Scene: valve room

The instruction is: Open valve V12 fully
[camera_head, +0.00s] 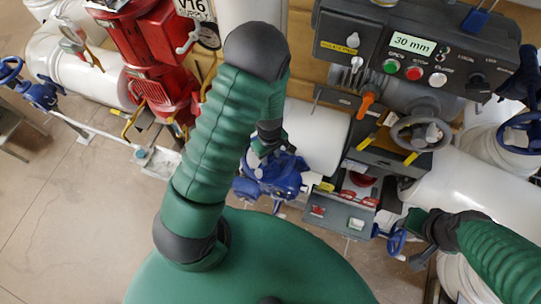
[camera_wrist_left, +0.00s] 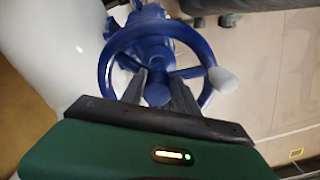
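A blue handwheel (camera_wrist_left: 204,74) with spokes and a pale knob (camera_wrist_left: 223,80) fills the middle of the left wrist view. The dark fingers of my left gripper (camera_wrist_left: 160,92) are apart, in front of the wheel and either side of its hub; contact is unclear. In the head view my left gripper (camera_head: 266,150) is at a blue valve (camera_head: 280,178), partly hidden by my green arm. My right gripper (camera_head: 418,240) is at the lower right, beside a small blue handwheel (camera_head: 396,241); its fingers are unclear. No V12 label is readable.
A grey control panel (camera_head: 455,62) reading "30 mm" stands at the upper right. Red equipment (camera_head: 150,50) and a "V16" sign (camera_head: 195,10) are at the upper left. White pipes (camera_head: 480,190) run nearby. Another blue handwheel (camera_head: 520,133) is at the right edge. Open floor (camera_head: 60,220) lies left.

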